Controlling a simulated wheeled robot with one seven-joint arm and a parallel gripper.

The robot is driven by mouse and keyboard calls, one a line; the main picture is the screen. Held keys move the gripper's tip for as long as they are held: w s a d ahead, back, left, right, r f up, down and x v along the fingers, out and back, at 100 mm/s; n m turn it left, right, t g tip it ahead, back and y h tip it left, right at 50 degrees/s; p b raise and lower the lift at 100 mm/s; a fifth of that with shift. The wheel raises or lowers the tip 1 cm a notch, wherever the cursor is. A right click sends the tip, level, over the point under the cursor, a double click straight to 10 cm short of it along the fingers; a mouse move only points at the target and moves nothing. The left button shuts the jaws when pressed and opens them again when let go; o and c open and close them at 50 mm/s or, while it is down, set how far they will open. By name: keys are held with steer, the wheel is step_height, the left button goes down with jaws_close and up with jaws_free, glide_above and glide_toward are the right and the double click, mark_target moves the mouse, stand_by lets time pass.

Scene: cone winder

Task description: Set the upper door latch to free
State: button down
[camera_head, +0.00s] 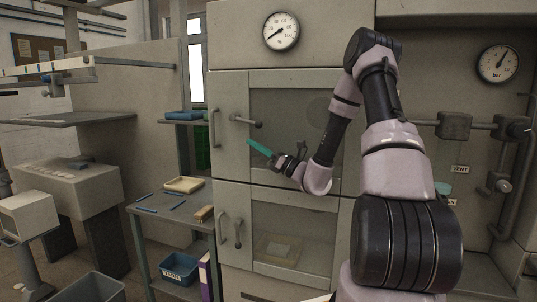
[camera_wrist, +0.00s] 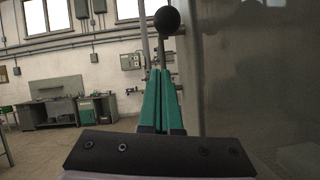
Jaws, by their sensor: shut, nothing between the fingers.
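The upper door latch (camera_head: 245,121) is a short lever on the left frame of the upper cabinet door (camera_head: 288,78). It points right and slightly down, ending in a dark ball knob. In the wrist view the black ball knob (camera_wrist: 167,20) stands just beyond and above the fingertips, its rod partly hidden behind them. My gripper (camera_head: 250,142) has teal fingers, pressed together and empty, just below the latch in the head view. The fingers also show shut in the wrist view (camera_wrist: 161,72). I cannot tell whether the fingertips touch the lever.
A vertical door handle (camera_head: 213,128) is left of the latch. The lower door (camera_head: 278,236) has its own latch (camera_head: 238,232), hanging down. A side table (camera_head: 170,215) with a tray and small tools stands left of the cabinet. Pipes and valves (camera_head: 455,125) are at right.

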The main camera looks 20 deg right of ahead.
mark_target(261, 127)
steer(key=r, duration=0.1)
steer(key=d+r, duration=0.1)
steer(key=shift+r, duration=0.35)
steer(key=shift+d+r, duration=0.15)
steer(key=shift+r, duration=0.35)
steer(key=shift+d+r, duration=0.15)
steer(key=shift+r, duration=0.4)
steer(key=shift+d+r, duration=0.15)
steer(key=shift+r, duration=0.4)
steer(key=shift+f, duration=0.1)
